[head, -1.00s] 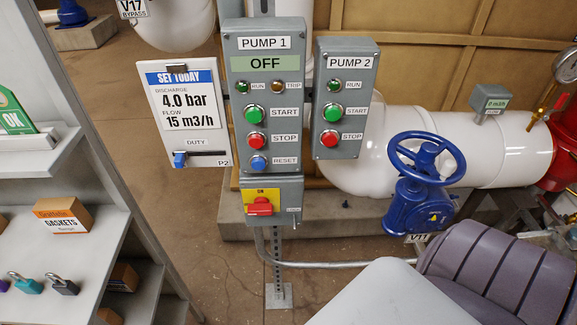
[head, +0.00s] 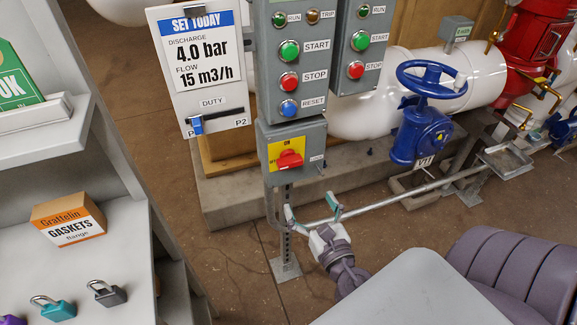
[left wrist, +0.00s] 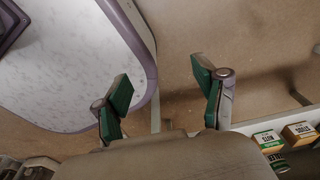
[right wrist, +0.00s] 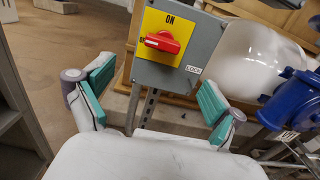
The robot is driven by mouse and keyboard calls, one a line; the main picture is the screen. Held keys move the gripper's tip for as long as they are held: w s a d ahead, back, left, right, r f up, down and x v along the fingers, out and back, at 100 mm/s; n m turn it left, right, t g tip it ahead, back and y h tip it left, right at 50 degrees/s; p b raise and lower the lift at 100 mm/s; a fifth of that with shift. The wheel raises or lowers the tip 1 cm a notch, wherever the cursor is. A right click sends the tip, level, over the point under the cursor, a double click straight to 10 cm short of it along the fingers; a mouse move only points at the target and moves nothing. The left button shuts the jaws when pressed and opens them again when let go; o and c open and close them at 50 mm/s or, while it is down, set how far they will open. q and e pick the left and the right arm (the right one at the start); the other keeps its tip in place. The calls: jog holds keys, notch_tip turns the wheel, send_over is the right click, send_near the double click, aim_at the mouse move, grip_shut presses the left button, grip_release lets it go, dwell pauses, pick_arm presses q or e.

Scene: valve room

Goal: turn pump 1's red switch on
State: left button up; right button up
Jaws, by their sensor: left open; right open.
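Pump 1's red switch (head: 289,159) is a rotary handle on a yellow plate, on a grey box below the pump 1 panel (head: 290,75). In the right wrist view the red switch (right wrist: 163,42) lies roughly horizontal, under the word ON on the plate. My right gripper (head: 312,214) is open and empty, below and slightly right of the switch, apart from it. Its green-padded fingers (right wrist: 157,88) frame the lower part of the switch box in the right wrist view. My left gripper (left wrist: 166,95) is open and empty above the floor, away from the switch.
A shelf at left holds a gaskets box (head: 68,220) and padlocks (head: 106,293). A SET TODAY board (head: 202,72) hangs left of the panel. A blue handwheel (head: 432,82) and white pipe (head: 365,120) stand at right. A conduit (head: 400,198) runs behind my right gripper.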

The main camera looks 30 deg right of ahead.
aim_at(292, 166)
pick_arm(q)
jog(key=r+p, duration=0.2)
jog(key=d+r+p, duration=0.1)
jog(key=r+p, duration=0.1)
jog(key=shift+r, duration=0.2)
pick_arm(e)
jog(key=x, duration=1.3)
jog(key=shift+w+d+r, duration=0.15)
jog(key=shift+w+d, duration=0.1)
jog(key=shift+w, duration=0.05)
jog(key=c, duration=1.1)
jog(key=shift+c, duration=0.2)
